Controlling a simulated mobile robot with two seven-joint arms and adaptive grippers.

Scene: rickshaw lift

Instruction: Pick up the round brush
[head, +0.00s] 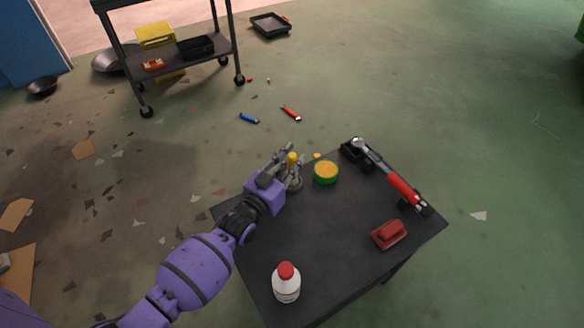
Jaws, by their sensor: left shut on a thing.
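The round brush (296,185) is at the far left edge of the dark table. It has an upright yellow handle and a grey round lower part, partly hidden by my fingers. My left gripper (291,160) reaches in from the left and is shut on the yellow handle. I cannot tell whether the brush's lower part touches the table top. My right gripper is not in view.
On the table (310,235) are a green-and-yellow round tin (326,173), a red-handled tool (402,188), a red block-like item (389,234) and a white bottle with a red cap (286,285). The table's middle is clear. A wheeled cart (185,52) stands behind.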

